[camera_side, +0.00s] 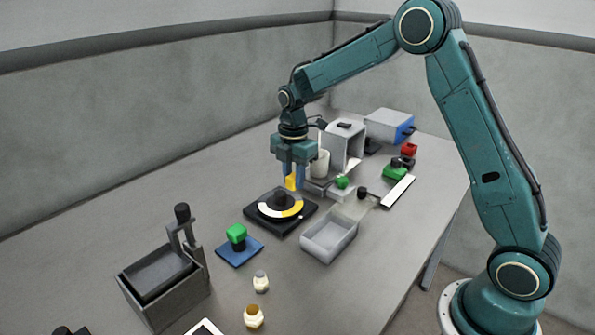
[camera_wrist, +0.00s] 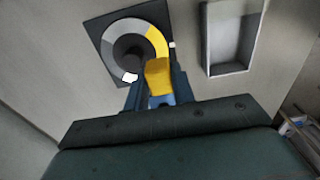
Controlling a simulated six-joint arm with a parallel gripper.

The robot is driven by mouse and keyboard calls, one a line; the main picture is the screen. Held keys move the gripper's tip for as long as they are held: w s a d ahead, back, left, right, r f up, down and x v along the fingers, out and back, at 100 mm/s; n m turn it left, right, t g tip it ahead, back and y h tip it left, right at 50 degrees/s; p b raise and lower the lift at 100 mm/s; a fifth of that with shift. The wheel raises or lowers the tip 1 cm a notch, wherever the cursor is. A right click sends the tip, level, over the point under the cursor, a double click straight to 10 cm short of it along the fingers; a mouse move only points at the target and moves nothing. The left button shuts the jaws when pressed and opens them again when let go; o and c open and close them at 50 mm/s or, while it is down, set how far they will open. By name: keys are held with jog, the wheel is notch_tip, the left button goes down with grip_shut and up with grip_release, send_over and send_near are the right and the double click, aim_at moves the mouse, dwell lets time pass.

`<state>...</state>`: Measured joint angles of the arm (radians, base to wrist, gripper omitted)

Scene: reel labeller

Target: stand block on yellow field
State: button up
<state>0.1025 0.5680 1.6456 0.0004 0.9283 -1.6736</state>
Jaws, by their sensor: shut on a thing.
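My gripper (camera_side: 292,178) is shut on a yellow block (camera_side: 291,183) and holds it over the far side of a dial, apparently above it. In the wrist view the block (camera_wrist: 158,76) sits between the fingers (camera_wrist: 157,88) and overlaps the lower end of the yellow field (camera_wrist: 156,40). The dial has a black square base (camera_side: 256,222), a ring in white, grey and yellow, and a dark hub (camera_side: 281,201). In the side view the yellow field (camera_side: 291,212) shows at the front right of the ring. The block's lower end is partly hidden in the wrist view.
A grey tray (camera_side: 330,238) stands right of the dial. A green block (camera_side: 236,232) is on a blue mat (camera_side: 240,252) in front. A grey bin (camera_side: 160,285) stands front left. Grey machines (camera_side: 343,145) stand behind. The table left of the dial is clear.

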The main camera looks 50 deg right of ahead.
aim_at(294, 209)
jog(key=shift+f, duration=3.45)
jog(key=shift+f, duration=0.1)
jog(key=o, duration=0.7)
notch_tip(294, 209, up, 12)
jog(key=shift+r, duration=0.1)
